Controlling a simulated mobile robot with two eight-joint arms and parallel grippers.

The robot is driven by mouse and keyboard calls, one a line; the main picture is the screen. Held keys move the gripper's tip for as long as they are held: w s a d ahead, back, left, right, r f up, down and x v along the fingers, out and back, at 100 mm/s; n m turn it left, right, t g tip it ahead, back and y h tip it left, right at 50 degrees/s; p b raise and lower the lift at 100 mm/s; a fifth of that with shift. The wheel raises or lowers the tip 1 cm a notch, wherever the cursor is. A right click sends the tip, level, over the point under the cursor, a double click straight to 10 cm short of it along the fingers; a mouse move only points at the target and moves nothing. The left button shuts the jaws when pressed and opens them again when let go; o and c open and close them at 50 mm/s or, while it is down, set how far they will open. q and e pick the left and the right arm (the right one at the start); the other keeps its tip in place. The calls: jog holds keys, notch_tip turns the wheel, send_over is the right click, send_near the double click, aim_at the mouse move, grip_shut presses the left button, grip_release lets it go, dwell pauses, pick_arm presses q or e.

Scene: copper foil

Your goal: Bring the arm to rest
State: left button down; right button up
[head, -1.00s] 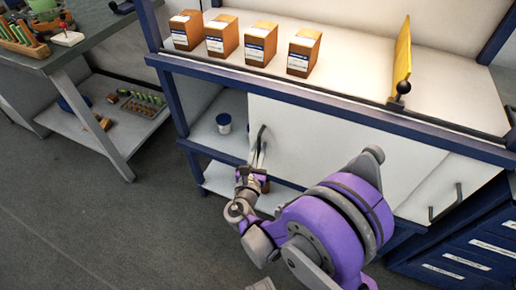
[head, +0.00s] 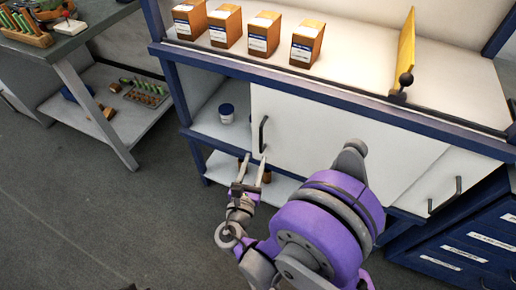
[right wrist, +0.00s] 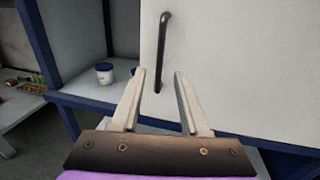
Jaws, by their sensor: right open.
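My right gripper (head: 253,170) is open and empty in front of the cabinet's white sliding door (head: 315,140), just below the door's dark handle (head: 263,133). In the right wrist view, the two fingers (right wrist: 160,95) stand apart with nothing between them. The handle (right wrist: 162,52) shows beyond and above the fingertips there, apart from them. My purple right arm fills the lower middle of the head view and hides part of the cabinet front. My left gripper is not in view.
Several brown boxes (head: 264,35) and a yellow panel (head: 403,50) stand on the cabinet top. A white tub with a blue lid (head: 227,114) stands on the open shelf left of the door. A workbench (head: 85,35) with tools is at upper left. The floor at left is clear.

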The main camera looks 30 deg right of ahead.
jog(key=shift+v, duration=0.9)
